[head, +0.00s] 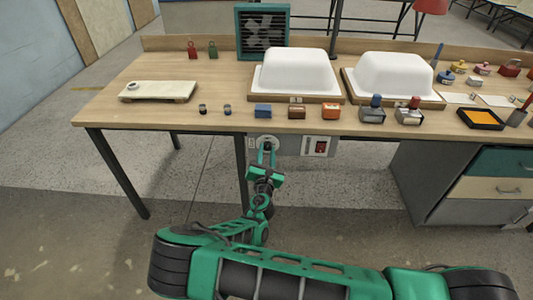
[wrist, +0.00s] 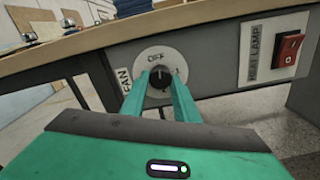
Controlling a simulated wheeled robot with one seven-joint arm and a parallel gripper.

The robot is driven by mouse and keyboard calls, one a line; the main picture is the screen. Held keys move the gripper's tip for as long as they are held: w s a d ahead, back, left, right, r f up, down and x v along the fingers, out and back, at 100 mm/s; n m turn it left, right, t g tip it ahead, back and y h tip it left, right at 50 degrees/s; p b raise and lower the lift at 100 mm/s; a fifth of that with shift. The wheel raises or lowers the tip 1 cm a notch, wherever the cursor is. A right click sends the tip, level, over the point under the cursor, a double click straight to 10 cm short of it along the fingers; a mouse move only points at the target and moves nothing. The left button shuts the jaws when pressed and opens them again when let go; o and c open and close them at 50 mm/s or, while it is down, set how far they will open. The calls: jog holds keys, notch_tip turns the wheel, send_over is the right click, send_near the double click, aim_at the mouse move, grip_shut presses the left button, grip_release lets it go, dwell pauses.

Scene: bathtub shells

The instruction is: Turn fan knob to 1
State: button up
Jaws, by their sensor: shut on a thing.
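The fan knob (wrist: 160,84) is a small dark knob on a round white dial (wrist: 152,57), on the grey panel under the table's front edge. The dial is marked OFF at the top and 1 at the right. My gripper (wrist: 159,77) is shut on the knob, one green finger on each side. The fingers hide part of the knob and dial, and I cannot clearly tell where the knob points. In the head view my gripper (head: 267,148) reaches up to the panel. The fan (head: 263,32), a teal square box, stands at the table's back.
A red heat lamp switch (wrist: 288,49) sits on the panel to the right of the dial. Two white shells (head: 296,70) (head: 393,74) stand on the wooden table (head: 130,113). Several small blocks line the front edge. A grey drawer cabinet (head: 418,185) stands at the right.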

jog(key=m, duration=0.3)
jog(key=shift+m, duration=0.3)
jog(key=m, duration=0.4)
jog(key=shift+m, duration=0.3)
jog(key=m, duration=0.4)
jog(key=shift+d, duration=0.1)
jog(key=shift+m, duration=1.8)
jog(key=shift+f+m, duration=0.1)
jog(key=shift+m, duration=0.2)
jog(key=o, duration=1.1)
jog(key=shift+c, duration=0.2)
